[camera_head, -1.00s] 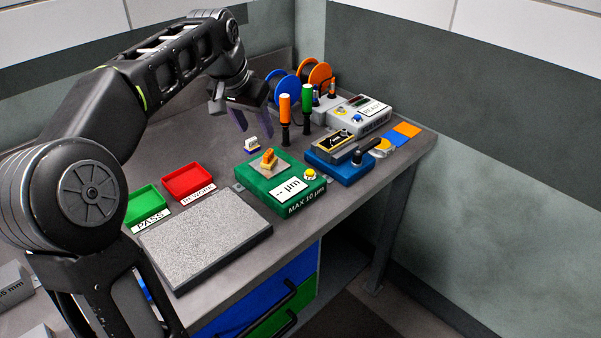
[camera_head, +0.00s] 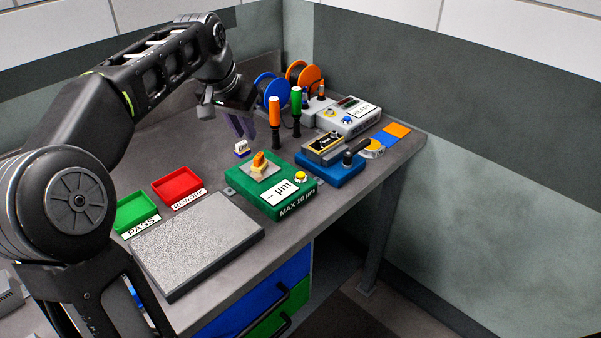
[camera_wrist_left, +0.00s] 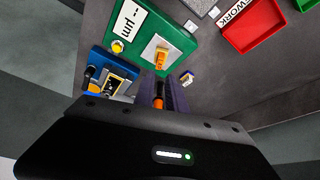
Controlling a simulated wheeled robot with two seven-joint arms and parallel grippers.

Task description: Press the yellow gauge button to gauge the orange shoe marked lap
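The green gauge (camera_head: 290,205) stands on the bench, with a display reading "-- µm" and a "MAX 10 µm" label. Its yellow button (camera_head: 301,177) is at the right corner of its top. The orange shoe (camera_head: 258,161) sits on the gauge's pale plate; no mark on it is readable. In the left wrist view the shoe (camera_wrist_left: 160,59) and button (camera_wrist_left: 117,47) both show clear of the fingers. My left gripper (camera_head: 241,124) hangs above the bench behind the gauge, touching neither. Its purple fingers (camera_wrist_left: 164,92) are apart, with nothing held between them. My right gripper is out of view.
A small white-and-blue piece (camera_head: 241,148) stands behind the gauge. Orange (camera_head: 274,112) and green (camera_head: 296,99) handled tools stand upright near my left gripper. A blue fixture (camera_head: 332,172) is right of the gauge. Green (camera_head: 136,211) and red (camera_head: 177,186) trays lie left.

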